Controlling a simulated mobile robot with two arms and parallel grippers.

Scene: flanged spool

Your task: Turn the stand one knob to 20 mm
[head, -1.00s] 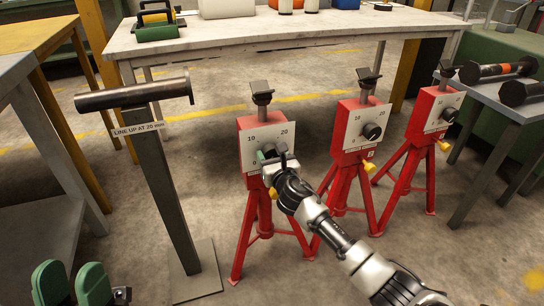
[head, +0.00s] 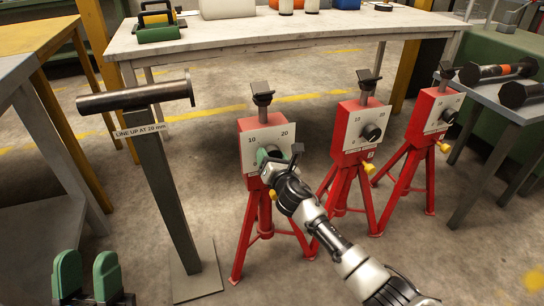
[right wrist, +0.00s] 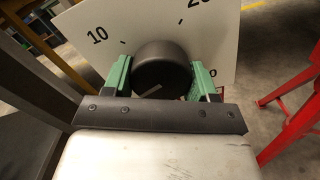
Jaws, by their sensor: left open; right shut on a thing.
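The leftmost red stand (head: 249,178) has a white dial plate (head: 252,146) marked 10 and 20; I take it for stand one. Its black knob (right wrist: 165,66) fills the middle of the right wrist view, with 10 at upper left and 20 at upper right. A short light line shows low on the knob's face. My right gripper (right wrist: 161,79) is shut on the knob, a green pad on each side. In the head view my right gripper (head: 279,161) hides the knob. My left gripper (head: 87,278) is open and empty at the lower left.
A grey post (head: 172,190) with a horizontal bar (head: 135,95) and a "LINE UP AT 20 mm" sign stands left of the stand. Two similar red stands (head: 355,135) (head: 427,125) are close on the right. A white table (head: 290,35) is behind. The front floor is clear.

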